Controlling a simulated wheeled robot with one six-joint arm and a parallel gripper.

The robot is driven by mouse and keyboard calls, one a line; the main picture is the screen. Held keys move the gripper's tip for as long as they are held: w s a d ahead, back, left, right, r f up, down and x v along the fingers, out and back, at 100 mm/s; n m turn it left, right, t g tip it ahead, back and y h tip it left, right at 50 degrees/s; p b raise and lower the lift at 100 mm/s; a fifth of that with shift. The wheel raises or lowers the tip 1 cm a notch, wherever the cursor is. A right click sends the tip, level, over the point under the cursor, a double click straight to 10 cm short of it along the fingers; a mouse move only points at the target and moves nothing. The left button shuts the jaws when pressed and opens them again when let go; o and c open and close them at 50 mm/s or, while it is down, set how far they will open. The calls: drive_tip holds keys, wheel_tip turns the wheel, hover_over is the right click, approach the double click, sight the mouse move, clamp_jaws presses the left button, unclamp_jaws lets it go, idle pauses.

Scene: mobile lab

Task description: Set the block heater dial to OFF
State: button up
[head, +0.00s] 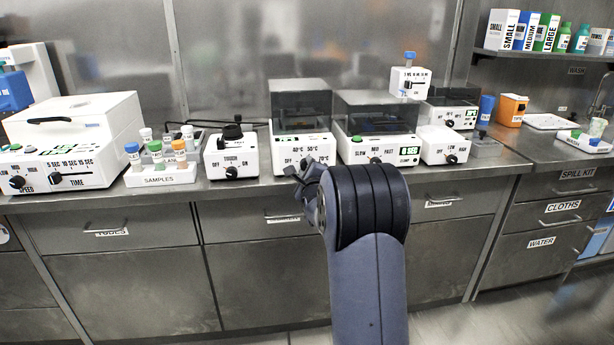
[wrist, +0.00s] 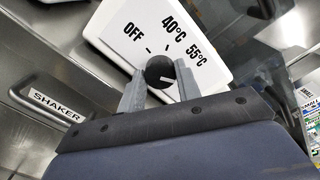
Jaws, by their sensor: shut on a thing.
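The block heater (head: 302,112) is a white box with a dark clear lid on the bench, with OFF, 40°C and 55°C on its front. In the wrist view its white panel (wrist: 150,18) shows the same labels around a round black dial (wrist: 158,68). My gripper (wrist: 160,76) is shut on the dial, one grey finger on each side. In the head view my gripper (head: 309,178) is at the heater's lower front, and my arm partly hides that area.
A samples rack (head: 160,177) is farther left. Drawers with handles (head: 108,228) lie below the bench edge; a SHAKER label (wrist: 54,106) shows in the wrist view.

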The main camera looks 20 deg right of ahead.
drive_tip(key=shift+d+f+n+b, duration=0.15)
drive_tip(key=shift+n+b, duration=3.4)
drive_tip(key=shift+n, duration=3.55)
drive_tip(key=shift+a+f+n+b, duration=0.1)
drive_tip(key=shift+n+b, duration=3.4)
drive_tip(key=shift+n, duration=3.6)
drive_tip(key=o, duration=1)
drive_tip(key=shift+r, duration=0.1)
